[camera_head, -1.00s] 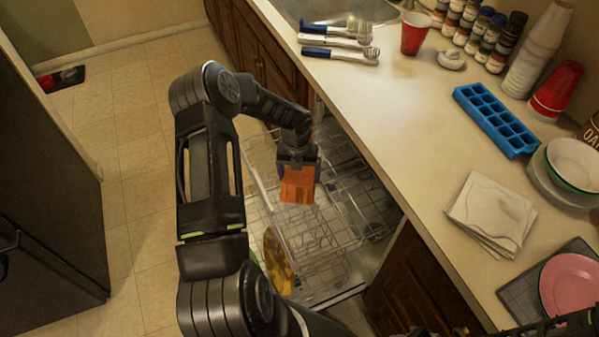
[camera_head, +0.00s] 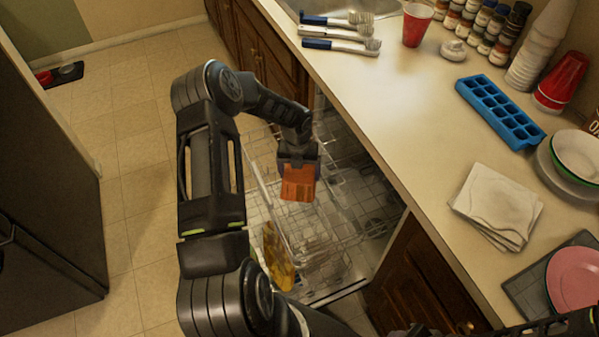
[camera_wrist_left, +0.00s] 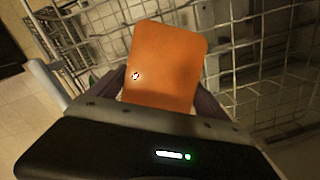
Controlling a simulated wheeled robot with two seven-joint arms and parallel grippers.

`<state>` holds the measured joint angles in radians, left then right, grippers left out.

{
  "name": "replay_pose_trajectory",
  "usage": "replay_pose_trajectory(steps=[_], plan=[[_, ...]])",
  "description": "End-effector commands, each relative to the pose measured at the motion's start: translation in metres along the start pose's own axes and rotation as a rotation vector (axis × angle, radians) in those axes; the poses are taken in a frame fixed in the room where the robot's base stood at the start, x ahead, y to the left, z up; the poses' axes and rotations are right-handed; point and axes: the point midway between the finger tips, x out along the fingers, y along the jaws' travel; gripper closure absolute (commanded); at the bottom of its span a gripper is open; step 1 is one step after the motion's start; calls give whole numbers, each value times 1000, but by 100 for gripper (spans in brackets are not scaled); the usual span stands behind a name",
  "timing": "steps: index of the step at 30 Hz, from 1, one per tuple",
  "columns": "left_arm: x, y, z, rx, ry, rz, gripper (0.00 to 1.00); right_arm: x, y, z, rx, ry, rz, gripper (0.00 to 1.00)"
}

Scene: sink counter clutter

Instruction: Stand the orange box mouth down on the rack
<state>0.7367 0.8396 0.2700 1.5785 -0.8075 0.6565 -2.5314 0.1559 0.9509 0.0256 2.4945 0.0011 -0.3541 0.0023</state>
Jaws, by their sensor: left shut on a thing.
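The orange box (camera_head: 298,184) is held in my left gripper (camera_head: 298,166), over the open dishwasher's wire rack (camera_head: 345,232). In the left wrist view the orange box (camera_wrist_left: 166,66) shows one flat face with rounded corners and a small red and white mark. The gripper's dark fingers show on both sides of it. Rack wires (camera_wrist_left: 240,50) lie behind the box. I cannot tell which way its mouth faces or whether it touches the rack.
A yellowish patterned item (camera_head: 278,256) stands at the rack's near left. The counter (camera_head: 400,110) to the right holds a red cup (camera_head: 417,24), a blue ice tray (camera_head: 499,112), folded napkins (camera_head: 497,206) and a pink plate (camera_head: 577,280). A cabinet door (camera_head: 420,285) borders the rack.

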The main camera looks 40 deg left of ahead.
Motion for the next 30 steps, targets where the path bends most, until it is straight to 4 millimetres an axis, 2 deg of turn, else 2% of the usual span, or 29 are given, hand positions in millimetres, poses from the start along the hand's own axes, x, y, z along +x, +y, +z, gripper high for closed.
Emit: replay_pose_trajectory(steps=[2, 3, 6, 17, 30], plan=[[2, 0, -2, 1, 6, 0, 82, 1, 0, 0, 0, 0, 0, 64], [2, 0, -2, 1, 6, 0, 9, 0, 0, 0, 0, 0, 0, 64], [2, 0, -2, 1, 5, 0, 1, 0, 0, 0, 0, 0, 0, 64], [-4, 0, -1, 0, 2, 0, 0, 1, 0, 0, 0, 0, 0, 64], [-67, 0, -1, 1, 2, 1, 0, 8, 2, -1, -2, 2, -2, 64]])
